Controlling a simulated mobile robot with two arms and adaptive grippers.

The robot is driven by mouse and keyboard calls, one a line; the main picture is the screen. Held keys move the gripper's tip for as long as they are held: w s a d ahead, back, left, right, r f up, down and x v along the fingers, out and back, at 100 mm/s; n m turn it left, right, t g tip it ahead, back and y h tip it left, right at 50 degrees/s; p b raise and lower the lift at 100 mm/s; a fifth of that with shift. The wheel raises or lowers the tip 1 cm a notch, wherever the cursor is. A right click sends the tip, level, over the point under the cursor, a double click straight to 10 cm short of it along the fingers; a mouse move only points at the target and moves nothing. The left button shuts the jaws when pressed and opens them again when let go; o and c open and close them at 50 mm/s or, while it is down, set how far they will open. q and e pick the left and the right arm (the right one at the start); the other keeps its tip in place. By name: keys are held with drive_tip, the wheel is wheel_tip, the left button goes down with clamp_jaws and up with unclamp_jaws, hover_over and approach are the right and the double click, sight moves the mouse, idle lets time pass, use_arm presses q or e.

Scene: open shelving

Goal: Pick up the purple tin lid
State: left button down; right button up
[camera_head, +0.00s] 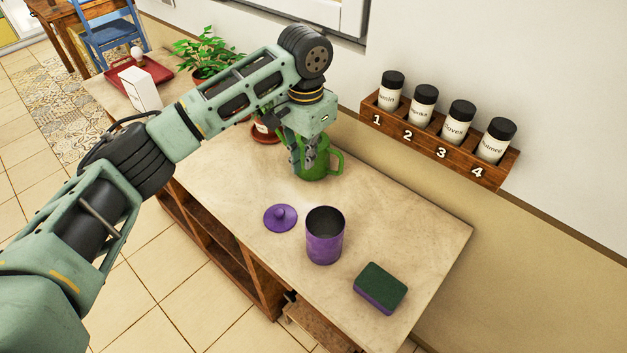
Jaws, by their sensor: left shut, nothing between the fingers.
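The purple tin lid (281,217) is a round disc with a knob on top. It lies flat on the pale counter top, left of the purple tin (324,240). The tin is a dark-mouthed cylinder that stands upright and uncovered. My left gripper (303,170) points down at the near-left side of a green mug (322,164), behind the lid and apart from it. Its fingers are shut and hold nothing. Whether they touch the mug cannot be told. My right gripper does not show.
A green-topped purple sponge (380,288) lies at the front right of the counter (420,238). A wall rack (437,142) holds several spice jars. A potted plant (204,54), a white box (140,90) and a red tray (155,70) stand at the far left.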

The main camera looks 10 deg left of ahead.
sight(297, 205)
use_arm(q)
wheel_tip(297, 205, down, 5)
drive_tip(key=shift+r+p, duration=0.15)
drive_tip(key=shift+p, duration=0.35)
wheel_tip(297, 205, down, 6)
drive_tip(key=shift+w+r+p, duration=0.1)
drive_tip(key=shift+r+p, duration=0.15)
drive_tip(key=shift+p, duration=0.2)
drive_tip(key=s+a, duration=0.1)
drive_tip(key=s+p, duration=0.1)
drive_tip(key=shift+s+a+r+p, duration=0.3)
drive_tip(key=shift+s+a, duration=0.05)
drive_tip(key=shift+a, duration=0.05)
drive_tip(key=shift+s+a, duration=0.15)
drive_tip(key=shift+s, duration=0.15)
drive_tip(key=shift+f, duration=0.15)
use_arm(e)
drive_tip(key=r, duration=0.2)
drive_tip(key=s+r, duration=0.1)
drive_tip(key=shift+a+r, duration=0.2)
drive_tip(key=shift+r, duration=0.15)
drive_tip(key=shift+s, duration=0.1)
